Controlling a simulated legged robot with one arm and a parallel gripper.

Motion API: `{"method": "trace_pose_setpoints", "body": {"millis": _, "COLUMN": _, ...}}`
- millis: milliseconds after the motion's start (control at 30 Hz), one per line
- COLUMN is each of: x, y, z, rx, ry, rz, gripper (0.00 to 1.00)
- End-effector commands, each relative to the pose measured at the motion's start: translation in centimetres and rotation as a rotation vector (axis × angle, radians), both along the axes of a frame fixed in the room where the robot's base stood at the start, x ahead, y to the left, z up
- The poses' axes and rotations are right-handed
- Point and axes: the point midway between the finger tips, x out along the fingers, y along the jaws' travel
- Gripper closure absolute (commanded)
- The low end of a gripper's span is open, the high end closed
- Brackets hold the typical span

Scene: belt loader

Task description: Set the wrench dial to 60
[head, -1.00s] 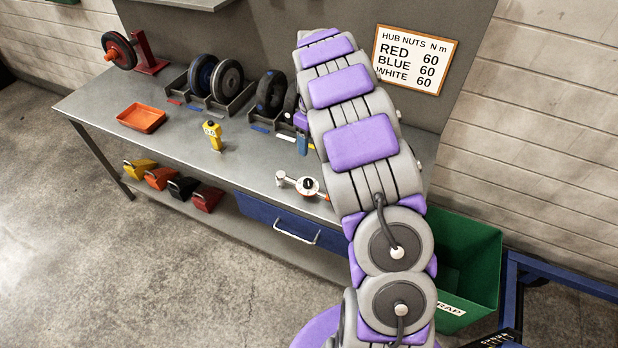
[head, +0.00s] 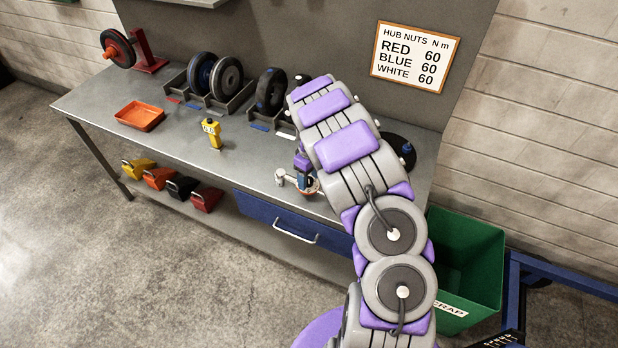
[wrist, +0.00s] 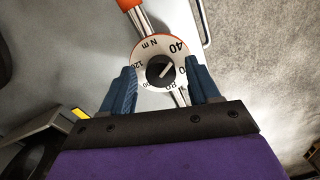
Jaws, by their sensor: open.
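The torque wrench (head: 281,176) lies on the bench near its front edge. In the wrist view its white dial (wrist: 150,52) shows printed numbers including 40, 80 and 120, and the letters N m. A black knob (wrist: 160,71) sits at its centre, with a light pointer line aimed roughly towards 40. One number right of the knob is partly hidden by a finger. My gripper (wrist: 161,68) is open, its blue fingers on either side of the dial, apart from the knob. In the head view my gripper (head: 304,172) is over the dial and partly covers it.
A sign (head: 415,57) lists red 60, blue 60 and white 60. A yellow device (head: 213,133) stands left of the wrench, with an orange tray (head: 139,116) farther left. Wheels stand in racks behind. A green scrap bin (head: 470,260) is at right.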

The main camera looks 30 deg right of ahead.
Motion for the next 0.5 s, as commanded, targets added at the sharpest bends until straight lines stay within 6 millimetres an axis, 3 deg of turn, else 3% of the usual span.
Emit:
{"method": "trace_pose_setpoints", "body": {"millis": 300, "x": 0.01, "y": -0.01, "z": -0.29, "rx": 0.0, "ry": -0.001, "rz": -0.001, "gripper": 0.39}}
{"method": "trace_pose_setpoints", "body": {"millis": 500, "x": 0.01, "y": -0.01, "z": -0.29, "rx": 0.0, "ry": -0.001, "rz": -0.001, "gripper": 0.57}}
